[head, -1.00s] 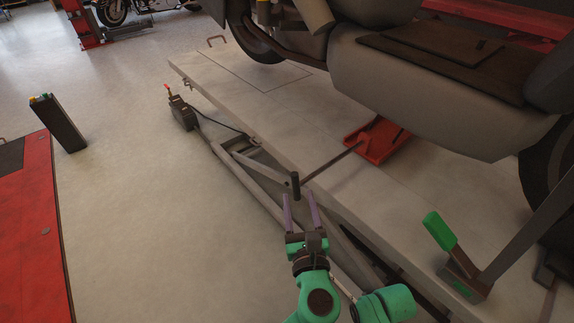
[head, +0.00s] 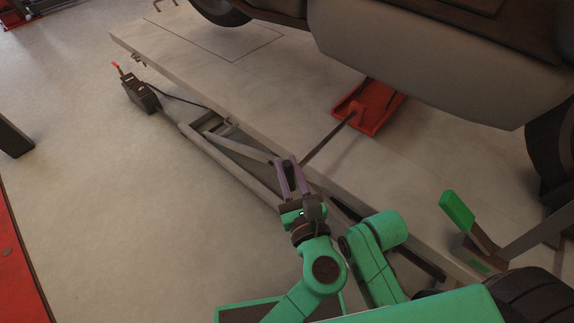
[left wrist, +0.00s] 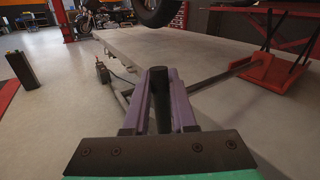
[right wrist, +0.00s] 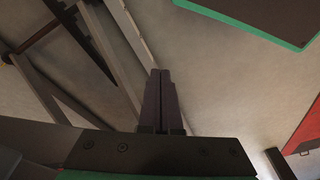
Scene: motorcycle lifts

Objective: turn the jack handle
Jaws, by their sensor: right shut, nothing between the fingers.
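The jack handle is a thin dark bar (head: 328,142) running from the red jack (head: 368,108) on the lift platform to a black upright grip at the platform's near edge. My left gripper (head: 287,166) has its purple fingers on either side of that grip. In the left wrist view the black grip (left wrist: 160,98) stands between the fingers and fills the gap; they appear shut on it. The jack (left wrist: 270,72) is at the right there. My right gripper (right wrist: 161,78) is shut and empty, pointing at the floor and lift frame in the right wrist view.
The grey lift platform (head: 235,85) bears a large vehicle (head: 420,60) above the jack. A green-ended lever (head: 457,212) stands at the platform's right. A pedal box (head: 140,95) is on the floor at left. The floor at left is mostly clear.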

